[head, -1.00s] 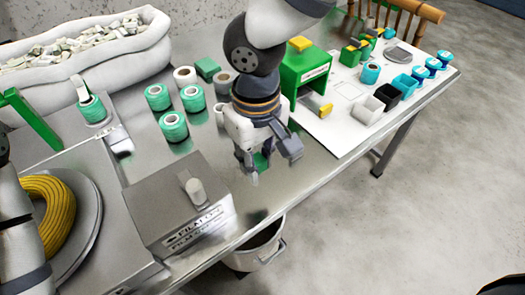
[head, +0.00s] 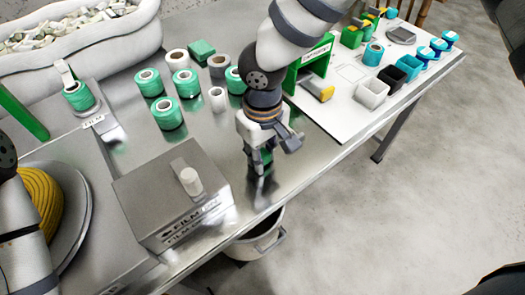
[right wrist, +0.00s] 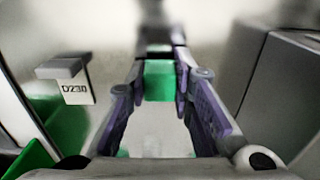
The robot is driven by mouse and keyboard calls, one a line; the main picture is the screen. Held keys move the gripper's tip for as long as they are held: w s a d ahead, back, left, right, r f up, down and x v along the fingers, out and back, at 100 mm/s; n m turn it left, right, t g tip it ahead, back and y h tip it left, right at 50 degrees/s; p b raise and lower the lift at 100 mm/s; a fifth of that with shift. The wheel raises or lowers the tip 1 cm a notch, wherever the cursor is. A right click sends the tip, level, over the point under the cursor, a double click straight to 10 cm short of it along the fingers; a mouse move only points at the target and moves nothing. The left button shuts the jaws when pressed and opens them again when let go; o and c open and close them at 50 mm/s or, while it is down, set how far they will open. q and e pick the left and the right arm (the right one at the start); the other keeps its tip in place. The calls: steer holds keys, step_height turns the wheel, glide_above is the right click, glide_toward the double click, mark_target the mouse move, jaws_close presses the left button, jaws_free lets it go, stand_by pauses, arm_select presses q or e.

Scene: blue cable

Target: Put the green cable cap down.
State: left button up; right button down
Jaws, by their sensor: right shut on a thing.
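The green cable cap (right wrist: 158,80) is between the fingertips of my right gripper in the right wrist view. In the head view my right gripper (head: 263,165) points down over the bare metal tabletop near its front edge, shut on the cap, which shows as a small green patch (head: 266,156) partly hidden by the fingers. The fingertips are close to the metal; I cannot tell whether the cap touches it. My left gripper is not in view; only part of that arm shows at the left edge.
A grey film box (head: 175,195) stands left of the gripper. Several green spools (head: 167,113) and white rolls stand behind. A white board (head: 345,110) with a green holder (head: 312,62) and small bins lies to the right. A bucket (head: 255,240) is below the front edge.

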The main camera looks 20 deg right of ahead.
mark_target(263, 154)
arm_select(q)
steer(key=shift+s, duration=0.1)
arm_select(e)
steer(key=shift+f, duration=0.3)
steer(key=c, duration=1.4)
jaws_free()
steer(key=shift+f, duration=0.1)
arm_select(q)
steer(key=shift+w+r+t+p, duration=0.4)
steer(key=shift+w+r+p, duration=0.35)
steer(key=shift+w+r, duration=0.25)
arm_select(e)
step_height(263, 154, up, 13)
steer(key=shift+r, duration=0.2)
steer(key=shift+f, duration=0.1)
